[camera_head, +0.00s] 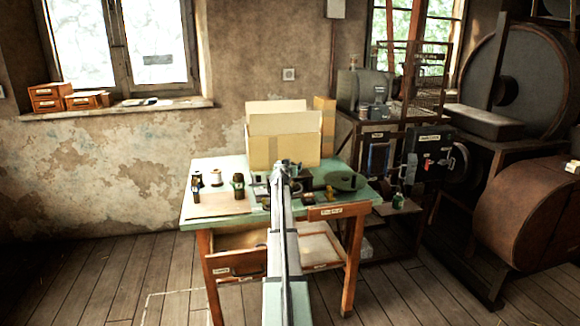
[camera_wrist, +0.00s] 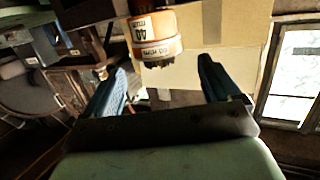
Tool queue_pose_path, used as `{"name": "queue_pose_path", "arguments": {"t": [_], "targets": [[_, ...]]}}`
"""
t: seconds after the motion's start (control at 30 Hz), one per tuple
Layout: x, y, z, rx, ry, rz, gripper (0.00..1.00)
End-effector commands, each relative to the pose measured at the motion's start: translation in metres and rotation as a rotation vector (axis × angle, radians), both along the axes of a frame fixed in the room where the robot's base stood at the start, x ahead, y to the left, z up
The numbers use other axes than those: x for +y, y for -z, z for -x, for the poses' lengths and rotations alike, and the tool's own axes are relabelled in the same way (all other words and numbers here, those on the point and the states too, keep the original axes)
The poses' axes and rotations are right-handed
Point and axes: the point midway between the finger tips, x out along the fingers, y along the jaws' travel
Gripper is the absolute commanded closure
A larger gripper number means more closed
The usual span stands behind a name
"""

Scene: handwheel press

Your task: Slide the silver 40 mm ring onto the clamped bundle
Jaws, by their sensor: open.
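In the wrist view, my gripper (camera_wrist: 161,66) is open, with its two blue fingers apart. Beyond and between the fingertips is an orange, banded cylinder (camera_wrist: 154,32) with white labels; one reads 40 and a lower band seems to read 60 mm. Dark bristle-like ends (camera_wrist: 160,63) stick out of its lower end in this picture; this looks like the bundle. No finger visibly touches it. In the head view my arm reaches over the bench, and its gripper (camera_head: 279,168) is too small to read there. I cannot pick out a silver ring in either view.
An open drawer (camera_head: 240,262) juts out in front. Machinery (camera_head: 400,150) stands right.

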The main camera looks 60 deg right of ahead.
Motion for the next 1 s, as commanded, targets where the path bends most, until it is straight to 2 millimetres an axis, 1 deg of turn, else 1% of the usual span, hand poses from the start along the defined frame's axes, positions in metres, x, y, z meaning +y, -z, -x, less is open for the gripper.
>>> {"name": "queue_pose_path", "arguments": {"t": [0.03, 0.17, 0.4, 0.5, 0.6, 0.73, 1.0], "targets": [[0.010, -0.001, 0.004, 0.000, 0.000, 0.000, 0.10], [0.031, -0.005, 0.013, -0.001, -0.001, 0.001, 0.10], [0.075, -0.011, 0.031, 0.000, 0.000, 0.000, 0.10], [0.090, -0.014, 0.037, 0.000, 0.000, 0.000, 0.10], [0.102, -0.016, 0.041, 0.000, 0.000, 0.000, 0.10], [0.109, -0.017, 0.043, 0.000, 0.000, -0.001, 0.10], [0.109, -0.018, 0.043, 0.000, 0.000, 0.000, 0.10]]}}
